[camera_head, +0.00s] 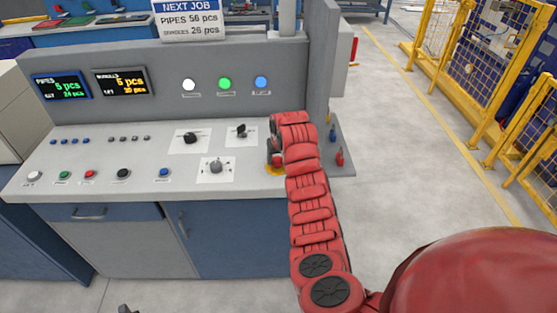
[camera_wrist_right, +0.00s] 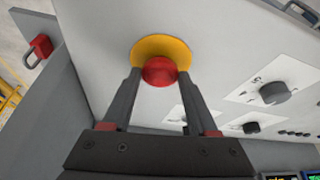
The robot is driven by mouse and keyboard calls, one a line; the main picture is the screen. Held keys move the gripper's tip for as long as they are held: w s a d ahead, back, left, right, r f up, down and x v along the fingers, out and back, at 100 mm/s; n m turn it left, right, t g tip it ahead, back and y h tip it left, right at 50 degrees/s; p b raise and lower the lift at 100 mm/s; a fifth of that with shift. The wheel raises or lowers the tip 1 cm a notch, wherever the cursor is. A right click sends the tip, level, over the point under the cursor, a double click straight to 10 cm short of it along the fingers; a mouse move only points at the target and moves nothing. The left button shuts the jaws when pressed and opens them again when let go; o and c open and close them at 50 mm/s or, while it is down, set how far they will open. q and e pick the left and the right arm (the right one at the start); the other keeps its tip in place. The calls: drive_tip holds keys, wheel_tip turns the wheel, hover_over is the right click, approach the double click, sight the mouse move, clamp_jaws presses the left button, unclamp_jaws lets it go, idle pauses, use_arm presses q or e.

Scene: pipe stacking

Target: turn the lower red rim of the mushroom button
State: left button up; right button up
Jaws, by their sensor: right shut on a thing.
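The red mushroom button (camera_wrist_right: 160,71) sits on a yellow round plate (camera_wrist_right: 147,45) on the grey console top. My right gripper (camera_wrist_right: 160,80) has one finger on each side of the red head and is shut on it. In the head view my right arm reaches down over the console's right end and hides most of the button. Only a bit of the yellow plate (camera_head: 276,172) shows there beside my right gripper (camera_head: 277,158). A small dark tip at the bottom edge of the head view may be my left gripper (camera_head: 125,309); its jaws cannot be made out.
The sloped console (camera_head: 120,185) carries rotary knobs (camera_head: 216,166), a row of push buttons and two displays. A red padlock (camera_wrist_right: 40,46) hangs at the console's side. Yellow fencing (camera_head: 470,50) stands at the right, with open floor before it.

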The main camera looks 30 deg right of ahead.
drive_tip(key=shift+f, duration=0.15)
drive_tip(key=o, duration=1.4)
drive_tip(key=shift+c, duration=0.2)
drive_tip(key=shift+s+r, duration=0.2)
drive_tip(key=shift+r, duration=0.25)
drive_tip(key=b+v, duration=0.2)
drive_tip(key=v, duration=0.2)
drive_tip(key=shift+s+r, duration=0.1)
drive_tip(key=shift+r, duration=0.25)
wheel_tip(320, 180, up, 3)
wheel_tip(320, 180, up, 8)
drive_tip(key=p, duration=0.5)
hover_over(280, 173)
drive_tip(key=s+a, duration=0.1)
drive_tip(key=s, duration=0.4)
drive_tip(key=shift+w+f, duration=0.1)
drive_tip(key=shift+w, duration=0.15)
